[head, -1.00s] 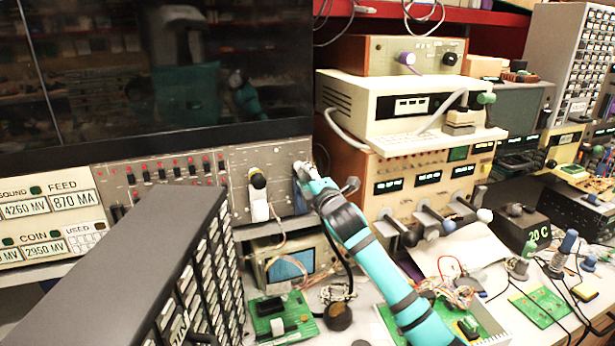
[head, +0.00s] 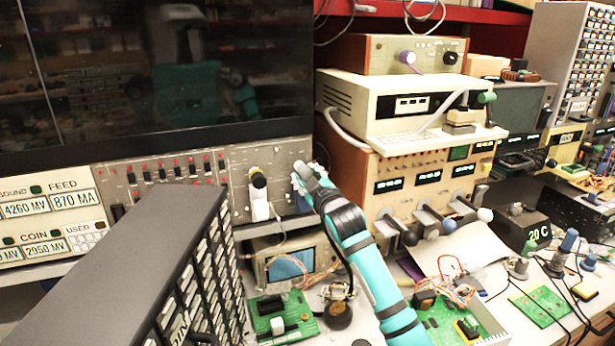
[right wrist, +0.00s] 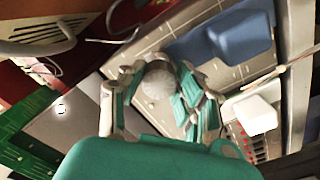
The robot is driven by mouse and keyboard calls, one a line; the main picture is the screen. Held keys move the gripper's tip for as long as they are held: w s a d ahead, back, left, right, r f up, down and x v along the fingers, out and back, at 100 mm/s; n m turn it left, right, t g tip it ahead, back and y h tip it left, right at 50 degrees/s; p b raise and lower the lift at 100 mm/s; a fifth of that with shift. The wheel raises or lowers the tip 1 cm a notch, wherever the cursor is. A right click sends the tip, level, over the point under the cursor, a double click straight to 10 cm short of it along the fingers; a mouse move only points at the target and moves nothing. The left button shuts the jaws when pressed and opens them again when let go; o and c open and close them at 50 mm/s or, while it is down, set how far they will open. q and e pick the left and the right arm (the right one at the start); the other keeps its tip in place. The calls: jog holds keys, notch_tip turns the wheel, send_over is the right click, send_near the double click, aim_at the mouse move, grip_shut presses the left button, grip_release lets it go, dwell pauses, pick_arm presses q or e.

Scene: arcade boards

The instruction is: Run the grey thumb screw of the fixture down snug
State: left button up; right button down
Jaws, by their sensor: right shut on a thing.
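The grey thumb screw (right wrist: 160,80) shows in the right wrist view as a round, ribbed light grey head between the two fingers. My right gripper (right wrist: 160,92) is shut on it, with a finger on each side. In the head view my right gripper (head: 300,176) is at the right end of the upright panel, and it hides the screw there. A blue block (right wrist: 228,42) on the panel lies close beside the gripper in the right wrist view. How far the screw is run down cannot be seen. My left gripper is not in view.
A white handle with a yellow and black top (head: 259,195) stands on the panel just left of my gripper. A small oscilloscope (head: 288,267) and a green board (head: 280,317) are below. Levers with round knobs (head: 428,222) project at the right. A dark drawer cabinet (head: 130,265) fills the front left.

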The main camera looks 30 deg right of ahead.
jog(key=m, duration=0.4)
jog(key=shift+a+f+m, duration=0.1)
jog(key=shift+f+m, duration=0.2)
jog(key=shift+m, duration=0.1)
jog(key=m, duration=0.4)
jog(key=shift+w+f+m, duration=0.1)
jog(key=shift+m, duration=0.2)
jog(key=m, duration=0.4)
jog(key=shift+a, duration=0.1)
jog(key=shift+m, duration=2.1)
jog(key=shift+f, duration=0.1)
jog(key=c, duration=1.2)
grip_release()
jog(key=shift+o, duration=1.1)
jog(key=shift+r, duration=0.2)
jog(key=shift+o, duration=0.3)
jog(key=shift+s+r, duration=0.2)
jog(key=shift+r, duration=0.05)
